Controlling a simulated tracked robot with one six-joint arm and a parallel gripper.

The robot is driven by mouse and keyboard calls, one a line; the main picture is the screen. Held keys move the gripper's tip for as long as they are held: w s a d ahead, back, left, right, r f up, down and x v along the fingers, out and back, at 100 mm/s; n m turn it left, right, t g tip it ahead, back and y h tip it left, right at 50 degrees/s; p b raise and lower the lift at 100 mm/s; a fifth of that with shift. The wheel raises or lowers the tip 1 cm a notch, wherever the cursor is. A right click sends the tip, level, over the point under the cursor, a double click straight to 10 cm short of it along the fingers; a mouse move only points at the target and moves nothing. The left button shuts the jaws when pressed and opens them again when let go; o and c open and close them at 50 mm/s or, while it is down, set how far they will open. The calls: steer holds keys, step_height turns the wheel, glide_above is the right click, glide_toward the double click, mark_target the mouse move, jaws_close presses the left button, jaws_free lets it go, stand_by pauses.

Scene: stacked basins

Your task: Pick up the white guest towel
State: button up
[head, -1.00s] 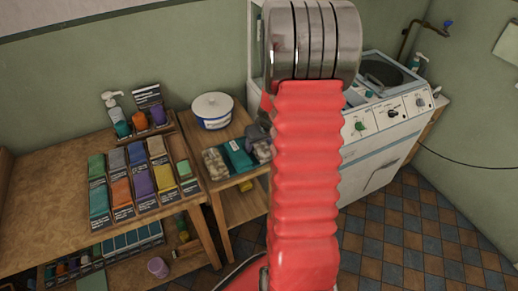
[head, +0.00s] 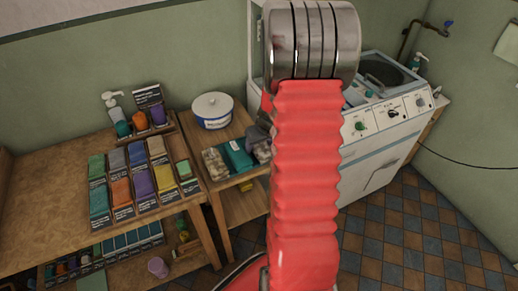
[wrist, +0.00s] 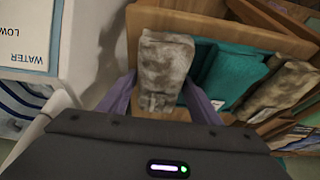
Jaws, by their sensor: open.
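No plain white towel shows. In the wrist view a mottled off-white and grey-brown folded towel (wrist: 165,65) lies between the two purple fingers of my gripper (wrist: 160,92), one on each side. The gripper is open, and I cannot tell whether either finger touches the towel. In the head view this towel (head: 263,153) is at the right end of a row on the small wooden stand, partly under my grey gripper (head: 258,136). A teal towel (head: 238,157) lies beside it, then a second mottled towel (head: 215,163) at the left.
A bench (head: 50,210) with rows of coloured packs is at the left. A white washing machine (head: 375,150) stands close at the right. My red arm hides part of the middle.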

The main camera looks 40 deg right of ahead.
steer(key=shift+c, duration=0.5)
steer(key=c, duration=0.7)
steer(key=shift+r, duration=0.1)
steer(key=shift+c, duration=0.2)
step_height(320, 180, up, 10)
steer(key=shift+r, duration=0.1)
stand_by(0.5)
